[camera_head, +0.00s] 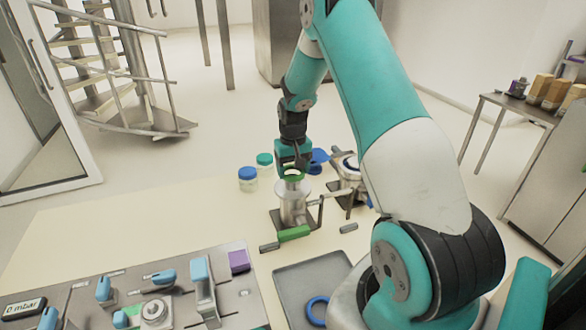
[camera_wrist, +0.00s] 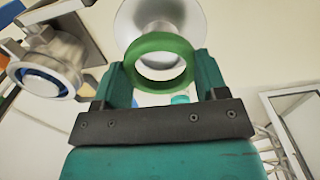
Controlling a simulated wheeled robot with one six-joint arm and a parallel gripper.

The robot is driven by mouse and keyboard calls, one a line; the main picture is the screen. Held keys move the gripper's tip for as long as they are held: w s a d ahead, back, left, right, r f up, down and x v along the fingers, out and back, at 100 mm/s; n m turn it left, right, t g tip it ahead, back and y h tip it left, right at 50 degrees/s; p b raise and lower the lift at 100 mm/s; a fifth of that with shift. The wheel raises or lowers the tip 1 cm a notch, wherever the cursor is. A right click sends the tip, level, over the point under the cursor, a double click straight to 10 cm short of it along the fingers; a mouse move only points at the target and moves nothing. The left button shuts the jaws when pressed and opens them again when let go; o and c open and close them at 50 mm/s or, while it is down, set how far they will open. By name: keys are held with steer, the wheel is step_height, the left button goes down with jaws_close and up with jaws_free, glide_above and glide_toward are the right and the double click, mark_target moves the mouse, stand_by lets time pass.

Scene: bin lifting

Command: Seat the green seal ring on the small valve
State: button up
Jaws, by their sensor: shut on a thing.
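My gripper (camera_head: 293,160) points down over the table, shut on the green seal ring (camera_head: 292,178). In the wrist view the ring (camera_wrist: 160,80) sits between the two teal fingers (camera_wrist: 160,62), its opening clear. A metal valve (camera_head: 293,207) with a green handle stands upright just under the ring; it looks like the small valve. In the wrist view a pale round flange (camera_wrist: 132,22) lies beyond the ring and overlaps it in the picture. I cannot tell whether ring and valve touch.
A second metal valve (camera_wrist: 45,72) with a blue ring stands close by, behind right in the head view. Jars with a blue lid (camera_head: 247,173) and a green lid (camera_head: 265,159) stand left. A grey tray (camera_head: 290,285) with a blue ring (camera_head: 317,310) and an instrument panel (camera_head: 180,304) are in front.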

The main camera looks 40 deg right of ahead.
mark_target(293, 179)
steer(key=shift+f, duration=0.25)
stand_by(0.4)
steer(key=shift+f+b, duration=0.3)
steer(key=shift+b, duration=0.1)
steer(key=shift+f+b, duration=1)
steer(key=shift+f, duration=0.5)
stand_by(1.6)
steer(key=o, duration=0.9)
steer(key=shift+o, duration=0.3)
steer(key=shift+r, duration=0.1)
steer(key=shift+r+p, duration=2.95)
steer(key=shift+r, duration=1.2)
